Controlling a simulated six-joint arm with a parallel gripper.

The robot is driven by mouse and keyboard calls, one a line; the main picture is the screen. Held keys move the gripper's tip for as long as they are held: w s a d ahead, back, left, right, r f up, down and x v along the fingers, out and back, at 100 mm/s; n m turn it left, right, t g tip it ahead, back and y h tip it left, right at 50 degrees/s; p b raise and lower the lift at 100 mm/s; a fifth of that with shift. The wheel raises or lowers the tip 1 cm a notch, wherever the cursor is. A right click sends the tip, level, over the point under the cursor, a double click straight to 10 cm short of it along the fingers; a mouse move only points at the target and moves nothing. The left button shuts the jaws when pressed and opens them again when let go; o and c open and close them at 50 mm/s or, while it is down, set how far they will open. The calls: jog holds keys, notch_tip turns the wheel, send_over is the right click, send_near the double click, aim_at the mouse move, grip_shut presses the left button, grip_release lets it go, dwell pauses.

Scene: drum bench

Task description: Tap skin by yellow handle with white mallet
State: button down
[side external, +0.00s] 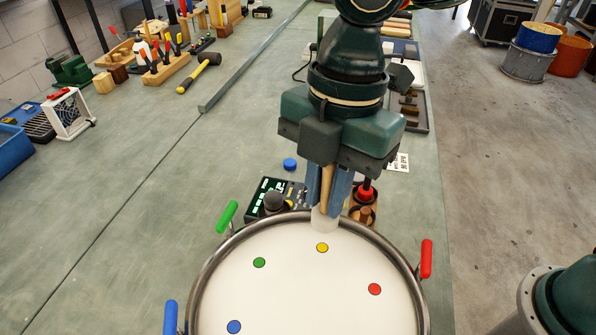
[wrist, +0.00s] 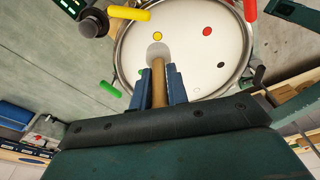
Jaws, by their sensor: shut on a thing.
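My gripper (side external: 328,193) is shut on the wooden handle of the white mallet (side external: 324,221); the handle (wrist: 158,85) shows between the blue fingers in the wrist view. The pale head (wrist: 158,52) points down over the drum skin (side external: 300,285), close to the yellow dot (side external: 322,247). Whether the head touches the skin cannot be told. The yellow handle (wrist: 128,12) is on the rim near the yellow dot in the wrist view; my gripper seems to hide it in the side view.
Green (side external: 227,217), red (side external: 426,259) and blue (side external: 170,318) handles stand around the drum rim (side external: 207,262). Behind the drum are a black electronic box (side external: 262,188) with a knob and a wooden holder (side external: 366,205).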

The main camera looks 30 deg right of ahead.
aim_at(324, 223)
jog(key=shift+f, duration=2.95)
jog(key=shift+r, duration=2.7)
